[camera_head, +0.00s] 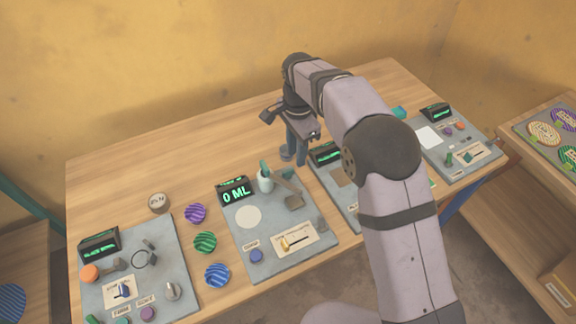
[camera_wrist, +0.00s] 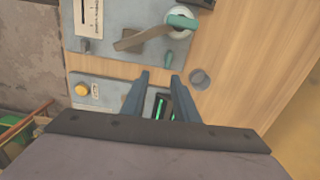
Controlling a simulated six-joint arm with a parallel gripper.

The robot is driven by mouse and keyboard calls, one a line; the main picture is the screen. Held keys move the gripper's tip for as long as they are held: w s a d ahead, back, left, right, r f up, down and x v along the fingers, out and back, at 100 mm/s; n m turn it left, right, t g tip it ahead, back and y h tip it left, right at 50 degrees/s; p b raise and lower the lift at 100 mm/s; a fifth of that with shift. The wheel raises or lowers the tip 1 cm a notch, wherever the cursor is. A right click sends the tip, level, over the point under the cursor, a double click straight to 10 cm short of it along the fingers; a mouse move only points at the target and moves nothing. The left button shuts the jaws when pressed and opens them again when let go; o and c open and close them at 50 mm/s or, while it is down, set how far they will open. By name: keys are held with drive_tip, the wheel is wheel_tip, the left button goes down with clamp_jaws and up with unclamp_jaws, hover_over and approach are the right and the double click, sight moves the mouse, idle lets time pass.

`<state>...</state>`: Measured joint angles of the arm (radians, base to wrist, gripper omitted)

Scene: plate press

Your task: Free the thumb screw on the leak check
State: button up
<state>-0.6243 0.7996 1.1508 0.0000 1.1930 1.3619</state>
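I cannot read any label as the leak check, and I cannot tell which part is its thumb screw. My gripper (camera_head: 296,157) is raised over the back of the bench, between the panel with the 0 ML display (camera_head: 235,194) and the panel to its right. In the wrist view its two fingers (camera_wrist: 160,88) are apart with nothing between them. Behind them is a dark box with a green display (camera_wrist: 160,106) on the panel with an orange button (camera_wrist: 82,90). My arm hides much of this panel in the head view. A small grey cylinder (camera_wrist: 200,79) stands on the wood beside the fingers.
The 0 ML panel (camera_head: 283,261) carries a pale cup (camera_head: 265,183), a lever (camera_head: 284,183) and a blue button (camera_head: 256,256). A left panel (camera_head: 185,258) and a far right panel (camera_head: 480,166) hold other controls. Striped discs (camera_head: 205,242) lie between panels. The bench's back left is clear.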

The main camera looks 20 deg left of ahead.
sight(288, 170)
drive_tip(key=shift+s+a+f+m, duration=0.1)
drive_tip(key=shift+a+m, duration=0.05)
drive_tip(key=shift+a, duration=0.45)
drive_tip(key=shift+a+f+m, duration=0.1)
drive_tip(key=shift+a+m, duration=0.05)
drive_tip(key=shift+a, duration=0.45)
drive_tip(key=shift+f, duration=0.1)
drive_tip(key=shift+f+p, duration=1.25)
drive_tip(key=shift+f, duration=2.3)
clamp_jaws()
